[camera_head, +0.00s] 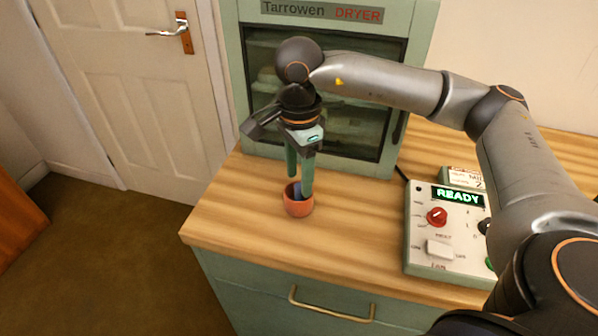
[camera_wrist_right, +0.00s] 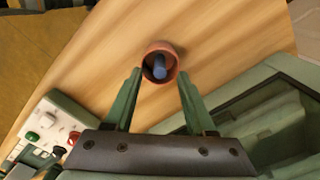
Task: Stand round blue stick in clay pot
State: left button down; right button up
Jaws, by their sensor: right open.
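The clay pot (camera_head: 298,206) is a small reddish-orange pot standing on the wooden worktop near its left end. The round blue stick (camera_head: 297,190) is inside the pot, its upper part showing above the rim between my fingers. In the right wrist view the blue stick (camera_wrist_right: 159,68) stands within the pot (camera_wrist_right: 171,51), seen nearly end-on and leaning a little. My right gripper (camera_head: 299,184) is over the pot, fingers pointing down. In the right wrist view its green fingers (camera_wrist_right: 158,72) are spread wide, apart from the stick. My left gripper is not in view.
A green dryer cabinet (camera_head: 390,30) with a glass door stands just behind the pot. A control box (camera_head: 425,250) with a lit READY display, a red knob and a switch is to the right. The worktop's front and left edges (camera_head: 230,240) lie near the pot. Bare wood (camera_head: 355,225) separates pot and box.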

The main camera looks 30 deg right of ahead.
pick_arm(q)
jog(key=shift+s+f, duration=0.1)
pick_arm(e)
jog(key=shift+r, duration=0.2)
pick_arm(q)
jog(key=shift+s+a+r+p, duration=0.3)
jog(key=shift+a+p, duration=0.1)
jog(key=shift+p, duration=0.2)
pick_arm(e)
notch_tip(320, 180, up, 12)
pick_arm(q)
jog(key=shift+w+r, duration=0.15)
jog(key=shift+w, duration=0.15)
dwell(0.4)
